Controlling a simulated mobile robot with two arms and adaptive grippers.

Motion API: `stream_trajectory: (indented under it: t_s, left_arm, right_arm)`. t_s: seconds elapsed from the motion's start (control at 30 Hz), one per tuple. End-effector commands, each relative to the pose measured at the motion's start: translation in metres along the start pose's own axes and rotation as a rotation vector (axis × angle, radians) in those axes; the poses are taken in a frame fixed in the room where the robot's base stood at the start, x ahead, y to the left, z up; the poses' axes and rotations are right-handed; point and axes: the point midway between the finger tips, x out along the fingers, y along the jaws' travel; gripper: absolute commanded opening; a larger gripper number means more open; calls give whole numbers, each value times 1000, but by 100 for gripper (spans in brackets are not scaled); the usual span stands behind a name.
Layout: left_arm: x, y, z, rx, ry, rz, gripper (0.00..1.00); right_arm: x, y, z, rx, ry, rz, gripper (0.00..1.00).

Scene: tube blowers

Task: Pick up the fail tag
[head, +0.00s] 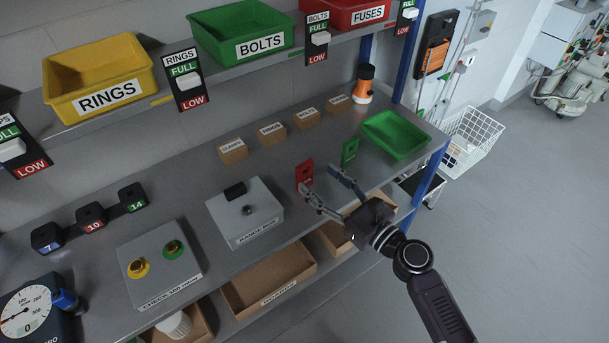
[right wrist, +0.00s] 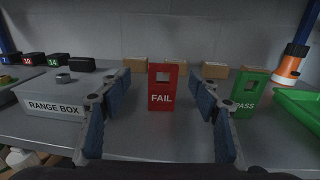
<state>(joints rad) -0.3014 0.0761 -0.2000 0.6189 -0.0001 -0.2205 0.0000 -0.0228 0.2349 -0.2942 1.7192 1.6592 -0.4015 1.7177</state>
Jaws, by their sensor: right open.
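The red fail tag (head: 304,174) stands upright on the grey bench, right of the range box. In the right wrist view the fail tag (right wrist: 166,88) is centred, its label facing me, with a square hole near its top. My right gripper (head: 318,185) is open at the tag, and in the right wrist view its two fingers (right wrist: 160,110) lie left and right of it with gaps on both sides. Nothing is held. The green pass tag (head: 349,152) stands to the right of the fail tag, just beyond the right finger. My left gripper is not in view.
The range box (head: 245,212) stands to the left. Several small labelled cardboard blocks (head: 272,132) line the back. A white wire basket (head: 474,140) is beyond the bench.

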Motion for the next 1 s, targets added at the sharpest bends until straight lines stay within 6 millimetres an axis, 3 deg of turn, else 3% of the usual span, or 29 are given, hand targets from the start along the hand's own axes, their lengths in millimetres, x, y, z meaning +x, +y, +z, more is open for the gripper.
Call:
stream_trajectory:
  t_s: [0.5,0.8,1.0]
  left_arm:
    - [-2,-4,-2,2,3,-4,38]
    - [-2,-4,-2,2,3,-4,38]
    - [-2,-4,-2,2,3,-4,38]
  right_arm:
    - [65,-6,-6,-3,-1,3,56]
    - [71,-6,-7,-6,1,3,56]
    - [71,-6,-7,-6,1,3,37]
